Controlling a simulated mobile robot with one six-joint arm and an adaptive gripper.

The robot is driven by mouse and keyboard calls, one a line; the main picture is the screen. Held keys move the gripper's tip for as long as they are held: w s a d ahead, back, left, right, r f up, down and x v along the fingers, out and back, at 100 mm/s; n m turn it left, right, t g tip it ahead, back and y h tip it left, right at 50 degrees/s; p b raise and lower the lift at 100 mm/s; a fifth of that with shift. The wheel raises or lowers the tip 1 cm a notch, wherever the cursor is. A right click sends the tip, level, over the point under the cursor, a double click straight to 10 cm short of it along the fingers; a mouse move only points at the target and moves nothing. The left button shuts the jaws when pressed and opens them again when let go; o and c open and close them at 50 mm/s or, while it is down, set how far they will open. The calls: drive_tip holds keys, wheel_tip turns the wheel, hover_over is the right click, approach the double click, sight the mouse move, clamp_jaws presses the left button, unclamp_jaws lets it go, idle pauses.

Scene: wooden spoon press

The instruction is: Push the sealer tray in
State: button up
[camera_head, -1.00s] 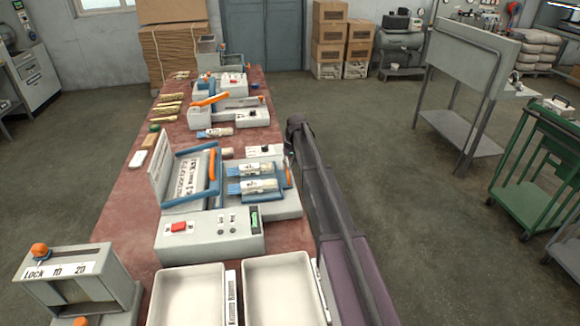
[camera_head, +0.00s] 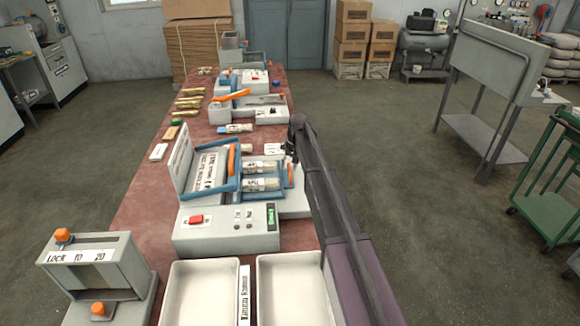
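The sealer (camera_head: 225,238) is a grey machine on the red bench, with a red button and a green display on its front box. Its blue-framed lid (camera_head: 209,168) stands raised, with an orange bar. The blue sealer tray (camera_head: 279,183) lies to the right of the lid and holds two pale packets with blue ends. An orange piece (camera_head: 290,173) shows at the tray's right end. My gripper (camera_head: 291,150) is by the tray's right side, mostly hidden behind my dark arm. Its fingers and any contact with the tray cannot be made out.
Two white bins (camera_head: 203,292) stand in front of the sealer. A grey box with orange knobs (camera_head: 95,272) is at the front left. Other devices (camera_head: 248,108) stand farther along the bench (camera_head: 145,205). The floor to the right is open up to a green cart (camera_head: 548,190).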

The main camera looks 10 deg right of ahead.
drive_tip(key=shift+d, duration=0.1)
drive_tip(key=shift+d, duration=1)
drive_tip(key=d, duration=0.5)
drive_tip(key=shift+d, duration=0.35)
drive_tip(key=shift+r+p, duration=0.6)
wheel_tip(320, 180, up, 13)
drive_tip(key=d+p, duration=0.2)
drive_tip(key=p, duration=1.1)
drive_tip(key=s+a+f+b, duration=0.1)
drive_tip(key=s+f+b, duration=0.1)
drive_tip(key=s, duration=1.2)
drive_tip(key=s+a+f+h+b, duration=0.1)
drive_tip(key=s+f+b, duration=0.2)
drive_tip(key=s, duration=1.2)
drive_tip(key=shift+s+a+f+h, duration=0.2)
drive_tip(key=shift+s+h, duration=0.05)
drive_tip(key=shift+h, duration=0.05)
